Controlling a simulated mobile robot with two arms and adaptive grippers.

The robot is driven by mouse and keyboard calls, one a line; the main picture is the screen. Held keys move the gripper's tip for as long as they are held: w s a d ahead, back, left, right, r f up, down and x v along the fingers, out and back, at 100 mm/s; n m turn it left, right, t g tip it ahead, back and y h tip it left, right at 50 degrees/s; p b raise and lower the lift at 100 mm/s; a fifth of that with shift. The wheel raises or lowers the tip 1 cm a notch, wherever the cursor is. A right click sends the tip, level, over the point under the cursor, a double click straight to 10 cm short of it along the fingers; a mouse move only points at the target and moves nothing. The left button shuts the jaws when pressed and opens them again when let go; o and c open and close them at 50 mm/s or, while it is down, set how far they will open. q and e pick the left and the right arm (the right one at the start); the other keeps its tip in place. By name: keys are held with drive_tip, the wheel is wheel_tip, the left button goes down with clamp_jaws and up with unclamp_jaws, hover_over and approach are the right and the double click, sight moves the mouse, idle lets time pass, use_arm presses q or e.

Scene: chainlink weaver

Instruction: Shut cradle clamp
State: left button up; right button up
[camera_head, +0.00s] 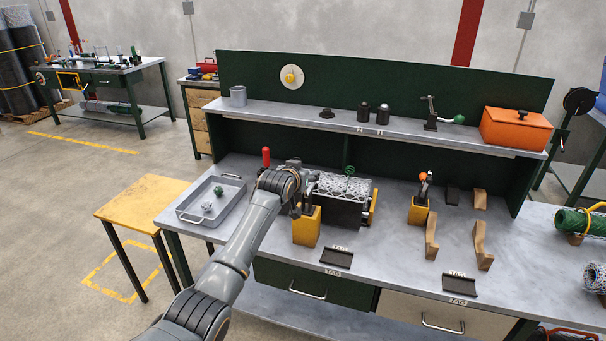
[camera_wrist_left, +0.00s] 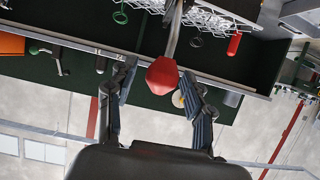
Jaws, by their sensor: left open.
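A wire mesh roll (camera_head: 333,184) lies in a dark cradle (camera_head: 335,213) on the workbench, with a green ring (camera_head: 349,170) on it. A red upright handle (camera_head: 266,156) stands at the cradle's left; a red handle (camera_wrist_left: 234,44) also shows in the wrist view. My left gripper (camera_head: 296,205) is at the cradle's left front, above a yellow block (camera_head: 307,228). In the left wrist view my gripper (camera_wrist_left: 160,88) is open, its fingers either side of a red knob (camera_wrist_left: 163,74) on a metal lever (camera_wrist_left: 174,32). Contact with the knob cannot be told. My right gripper is out of view.
A grey tray (camera_head: 190,217) is left of the cradle. A second yellow block (camera_head: 419,211) with an orange-tipped lever stands to the right, near wooden brackets (camera_head: 431,237). A shelf (camera_head: 300,113) runs behind, holding an orange box (camera_head: 515,128). A yellow stool (camera_head: 143,197) stands left.

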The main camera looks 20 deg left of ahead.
use_arm(q)
drive_tip(key=shift+s, duration=0.15)
drive_tip(key=v, duration=1.1)
drive_tip(key=shift+s+r, duration=0.25)
drive_tip(key=shift+s, duration=0.1)
drive_tip(key=shift+f, duration=0.1)
drive_tip(key=s+f+g+b, duration=0.15)
drive_tip(key=s+f, duration=0.35)
drive_tip(key=f, duration=1.2)
drive_tip(key=s+f+g, duration=0.3)
drive_tip(key=s+f, duration=0.1)
drive_tip(key=f, duration=1.3)
drive_tip(key=s+f+m+g, duration=0.1)
drive_tip(key=s+f+g, duration=0.2)
drive_tip(key=s+f, duration=1.55)
drive_tip(key=s+f+g, duration=0.1)
drive_tip(key=s+f, duration=0.4)
drive_tip(key=s, duration=0.7)
drive_tip(key=s+f+g+b, duration=0.1)
drive_tip(key=s+f, duration=0.5)
drive_tip(key=s, duration=0.6)
drive_tip(key=s+f+m+g+b, duration=0.1)
drive_tip(key=s+f+g, duration=0.2)
drive_tip(key=s, duration=0.9)
wheel_tip(320, 180, down, 3)
drive_tip(key=shift+a+r, duration=0.15)
drive_tip(key=shift+a, duration=0.2)
